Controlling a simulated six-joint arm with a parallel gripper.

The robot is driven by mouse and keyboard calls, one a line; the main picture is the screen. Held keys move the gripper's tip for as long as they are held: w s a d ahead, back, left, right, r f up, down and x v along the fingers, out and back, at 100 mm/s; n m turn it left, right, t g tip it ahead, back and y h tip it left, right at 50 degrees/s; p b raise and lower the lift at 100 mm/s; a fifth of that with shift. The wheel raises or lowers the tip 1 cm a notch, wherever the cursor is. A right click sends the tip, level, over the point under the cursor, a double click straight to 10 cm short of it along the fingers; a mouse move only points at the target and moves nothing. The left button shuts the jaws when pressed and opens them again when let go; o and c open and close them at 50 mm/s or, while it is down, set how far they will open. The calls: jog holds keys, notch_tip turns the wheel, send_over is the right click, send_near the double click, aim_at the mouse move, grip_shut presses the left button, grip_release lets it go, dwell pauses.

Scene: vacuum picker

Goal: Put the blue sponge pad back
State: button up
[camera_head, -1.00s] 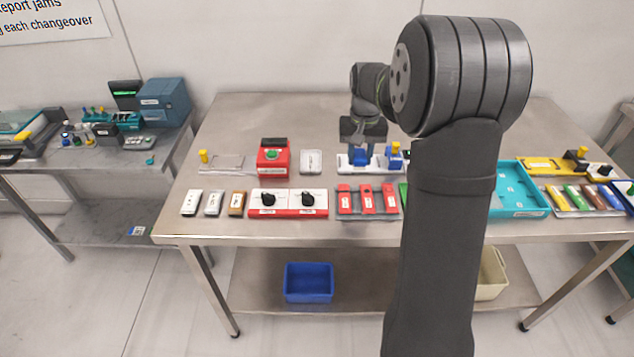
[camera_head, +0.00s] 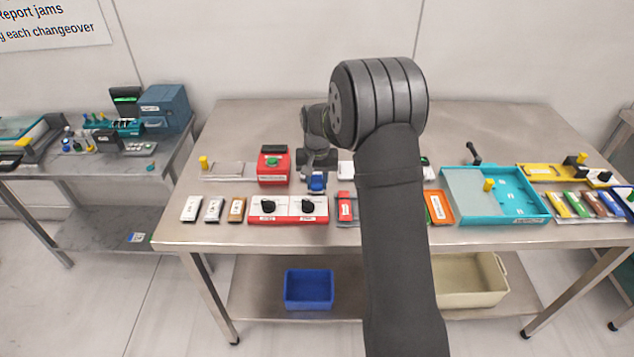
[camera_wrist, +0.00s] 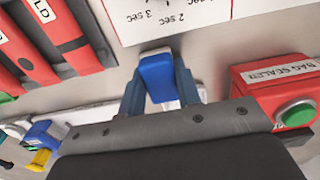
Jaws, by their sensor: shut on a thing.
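The blue sponge pad (camera_wrist: 157,76) is between the two fingers of my gripper (camera_wrist: 160,92) in the wrist view, and the gripper is shut on it. In the head view, my gripper (camera_head: 317,177) holds the blue pad (camera_head: 317,183) just right of the red box and behind the red-and-white knob panel. A white surface shows between the fingers around the pad's lower end; I cannot tell whether the pad touches it. The small white tray seen earlier at this spot is hidden behind my gripper in the head view.
The red bag sealer (camera_head: 273,168) with a green button stands close by, also in the wrist view (camera_wrist: 280,92). The knob panel (camera_head: 288,208) lies in front. A blue block with a yellow knob (camera_wrist: 40,143) is on the white rack. The teal tray (camera_head: 520,207) is far right.

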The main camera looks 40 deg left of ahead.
aim_at(317, 181)
jog(key=shift+f, duration=0.2)
jog(key=shift+f, duration=0.1)
jog(key=o, duration=0.9)
notch_tip(317, 181, up, 12)
jog(key=shift+r, duration=0.1)
jog(key=shift+f, duration=4.3)
jog(key=shift+f, duration=0.1)
